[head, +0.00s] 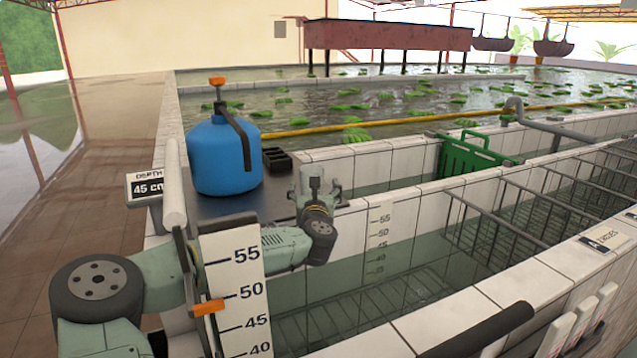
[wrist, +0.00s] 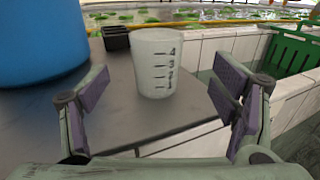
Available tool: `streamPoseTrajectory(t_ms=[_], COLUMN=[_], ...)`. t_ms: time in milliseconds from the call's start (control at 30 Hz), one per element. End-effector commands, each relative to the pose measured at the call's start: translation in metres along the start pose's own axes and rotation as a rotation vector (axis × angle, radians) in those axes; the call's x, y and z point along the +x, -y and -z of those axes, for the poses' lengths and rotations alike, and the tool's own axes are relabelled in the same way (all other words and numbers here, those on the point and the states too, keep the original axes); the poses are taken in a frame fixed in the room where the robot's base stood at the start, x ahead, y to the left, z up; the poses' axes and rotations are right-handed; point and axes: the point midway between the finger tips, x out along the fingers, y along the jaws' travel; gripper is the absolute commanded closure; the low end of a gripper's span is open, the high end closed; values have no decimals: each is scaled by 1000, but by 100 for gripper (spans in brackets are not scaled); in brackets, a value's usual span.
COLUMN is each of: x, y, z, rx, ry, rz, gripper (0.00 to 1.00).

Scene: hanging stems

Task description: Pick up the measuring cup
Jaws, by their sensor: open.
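The measuring cup (wrist: 157,62) is a whitish, translucent cup with dark graduation marks and numbers. In the wrist view it stands upright on a dark grey counter (wrist: 110,110), near the counter's right edge. My gripper (wrist: 163,84) is open and empty, with one finger to the left of the cup and one to the right. The cup appears beyond the fingers, and I see no contact. In the head view my gripper (head: 318,182) is over the counter's right end, and I cannot make out the cup there.
A blue jug (head: 222,155) with a pump stands left of the cup. A small black tray (head: 277,160) sits behind. A white depth gauge (head: 238,290) stands in front of my arm. Tiled water tanks and a green basket (head: 475,153) lie to the right.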

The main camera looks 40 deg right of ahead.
Motion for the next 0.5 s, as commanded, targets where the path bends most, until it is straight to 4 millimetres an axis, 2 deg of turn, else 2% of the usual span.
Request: streamPoseTrajectory(t_ms=[100, 367, 500], x=[18, 37, 56], y=[0, -1, -3], z=[-2, -2, -2], rx=[-1, 0, -1], ry=[0, 0, 0], rz=[-1, 0, -1], gripper=[20, 20, 20])
